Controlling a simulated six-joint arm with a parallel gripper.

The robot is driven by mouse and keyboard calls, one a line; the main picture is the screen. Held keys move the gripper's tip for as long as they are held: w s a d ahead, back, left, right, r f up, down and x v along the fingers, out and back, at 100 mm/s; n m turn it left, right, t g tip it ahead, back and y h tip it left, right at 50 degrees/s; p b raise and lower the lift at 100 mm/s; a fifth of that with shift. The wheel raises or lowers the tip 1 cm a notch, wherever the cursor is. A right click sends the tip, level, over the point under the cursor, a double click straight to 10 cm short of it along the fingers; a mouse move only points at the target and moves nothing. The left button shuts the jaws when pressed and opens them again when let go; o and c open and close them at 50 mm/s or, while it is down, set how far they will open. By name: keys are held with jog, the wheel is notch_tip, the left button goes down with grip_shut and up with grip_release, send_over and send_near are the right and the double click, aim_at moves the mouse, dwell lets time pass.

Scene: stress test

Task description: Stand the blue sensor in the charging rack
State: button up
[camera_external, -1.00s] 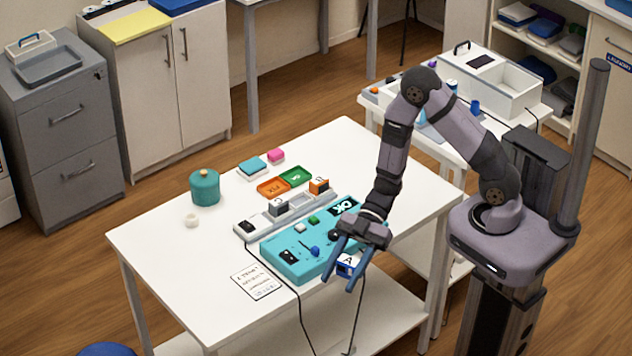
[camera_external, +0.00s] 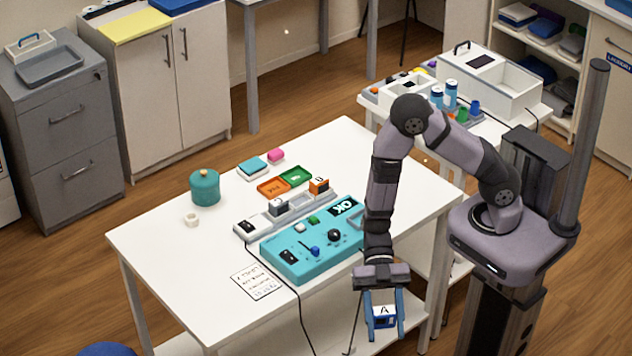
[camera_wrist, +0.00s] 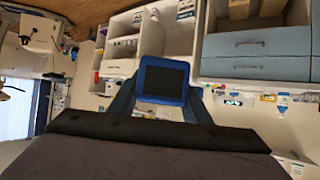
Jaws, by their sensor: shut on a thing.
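The blue sensor (camera_external: 384,311), with a white face marked A, is held between the blue fingers of my gripper (camera_external: 385,326). My gripper is shut on it, off the table's front right edge. In the wrist view the sensor (camera_wrist: 164,82) shows a blue frame and a dark panel between the fingers. The long pale charging rack (camera_external: 300,204) lies on the white table, left of and behind my gripper. A grey sensor (camera_external: 278,207) and an orange sensor (camera_external: 319,187) stand in it.
A teal control box (camera_external: 290,265) with knobs lies in front of the rack. Orange (camera_external: 272,188) and green (camera_external: 296,177) trays lie behind it. A teal pot (camera_external: 205,187), a white ring (camera_external: 191,220) and a printed card (camera_external: 257,281) are on the left.

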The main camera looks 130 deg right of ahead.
jog(key=shift+d, duration=0.1)
jog(key=d+f+m+t+h+b, duration=0.25)
jog(key=d+m+h+b, duration=0.3)
jog(key=d, duration=1.25)
jog(key=d+f+m+t+h+b, duration=0.1)
jog(key=d+m+t+h+b, duration=0.35)
jog(key=d, duration=1.45)
jog(key=s+d+r+m+g+h, duration=0.35)
jog(key=s+d+m, duration=0.2)
jog(key=d, duration=0.35)
jog(key=s+d+r+m+g+h, duration=0.2)
jog(key=s+d+m+g+h, duration=0.25)
jog(key=d, duration=0.45)
jog(key=s+d+r+m+g+h, duration=0.2)
jog(key=s+d+m+h, duration=0.25)
jog(key=s+d, duration=0.35)
jog(key=s+f+m+g, duration=0.4)
jog(key=s, duration=0.2)
jog(key=shift+f, duration=0.15)
jog(key=shift+d+m, duration=0.1)
jog(key=shift+m, duration=0.15)
